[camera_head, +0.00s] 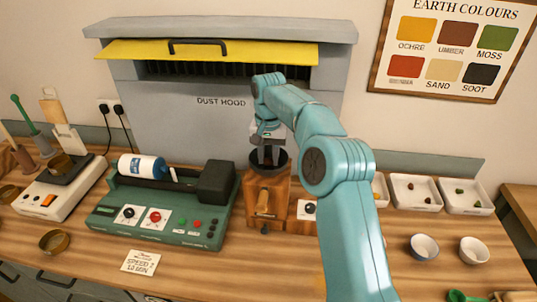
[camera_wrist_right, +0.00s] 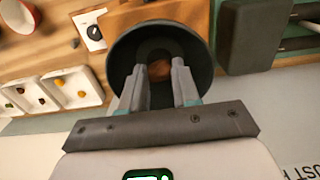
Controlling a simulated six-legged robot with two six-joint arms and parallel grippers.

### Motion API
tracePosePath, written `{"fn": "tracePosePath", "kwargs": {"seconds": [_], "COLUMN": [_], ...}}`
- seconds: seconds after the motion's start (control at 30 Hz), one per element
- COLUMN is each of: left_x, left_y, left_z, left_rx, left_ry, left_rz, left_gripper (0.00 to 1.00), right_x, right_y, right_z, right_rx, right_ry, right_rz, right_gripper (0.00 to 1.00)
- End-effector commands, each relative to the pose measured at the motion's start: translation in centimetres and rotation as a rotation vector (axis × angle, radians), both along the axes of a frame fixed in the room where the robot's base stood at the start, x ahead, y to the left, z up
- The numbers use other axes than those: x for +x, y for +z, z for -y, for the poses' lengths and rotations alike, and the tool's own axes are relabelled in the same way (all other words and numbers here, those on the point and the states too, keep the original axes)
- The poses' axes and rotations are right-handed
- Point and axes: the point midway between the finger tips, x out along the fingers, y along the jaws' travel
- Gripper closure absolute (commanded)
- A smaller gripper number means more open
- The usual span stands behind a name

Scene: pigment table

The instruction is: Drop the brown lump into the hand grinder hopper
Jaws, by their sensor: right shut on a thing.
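The hand grinder (camera_head: 281,192) is a wooden box with a dark round hopper (camera_head: 282,168) on top, standing mid-table. My right gripper (camera_head: 268,160) points down over the hopper, its fingertips at the mouth. In the right wrist view, the gripper (camera_wrist_right: 161,70) has its two fingers inside the outline of the hopper (camera_wrist_right: 122,58), shut on the small brown lump (camera_wrist_right: 160,71). The fingers partly hide the lump. In the head view I cannot make the lump out. My left gripper is not in view.
A green roller machine (camera_head: 190,218) with a dark block stands left of the grinder. The grey dust hood (camera_head: 215,125) is close behind. White trays (camera_head: 466,197) with small lumps and two bowls (camera_head: 424,247) are at right. Table front right of the sign (camera_head: 142,262) is clear.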

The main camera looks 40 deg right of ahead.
Motion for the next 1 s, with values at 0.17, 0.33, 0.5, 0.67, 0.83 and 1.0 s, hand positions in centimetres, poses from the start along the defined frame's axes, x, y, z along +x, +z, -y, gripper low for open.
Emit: {"fn": "tracePosePath", "kwargs": {"seconds": [0.17, 0.33, 0.5, 0.67, 0.83, 1.0], "left_x": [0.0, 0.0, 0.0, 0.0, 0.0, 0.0], "left_y": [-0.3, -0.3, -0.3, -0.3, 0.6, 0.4], "left_z": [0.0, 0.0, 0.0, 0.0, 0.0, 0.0], "left_rx": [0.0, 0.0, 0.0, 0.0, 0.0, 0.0], "left_ry": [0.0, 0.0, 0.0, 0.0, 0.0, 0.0], "left_rz": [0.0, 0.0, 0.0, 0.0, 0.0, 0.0], "left_gripper": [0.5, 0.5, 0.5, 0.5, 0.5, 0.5], "right_x": [0.0, 0.0, 0.0, 0.0, 0.0, 0.2], "right_y": [-0.6, -0.7, -0.7, -0.7, 1.1, 4.3], "right_z": [0.0, 0.0, 0.0, 0.0, 0.0, 0.0], "right_rx": [0.0, 0.001, 0.0, 0.0, 0.0, -0.002], "right_ry": [-0.001, -0.001, -0.001, -0.001, -0.001, -0.001], "right_rz": [0.0, -0.001, 0.0, 0.0, 0.001, 0.004], "right_gripper": [1.0, 0.63, 0.44, 0.44, 0.44, 0.44]}}
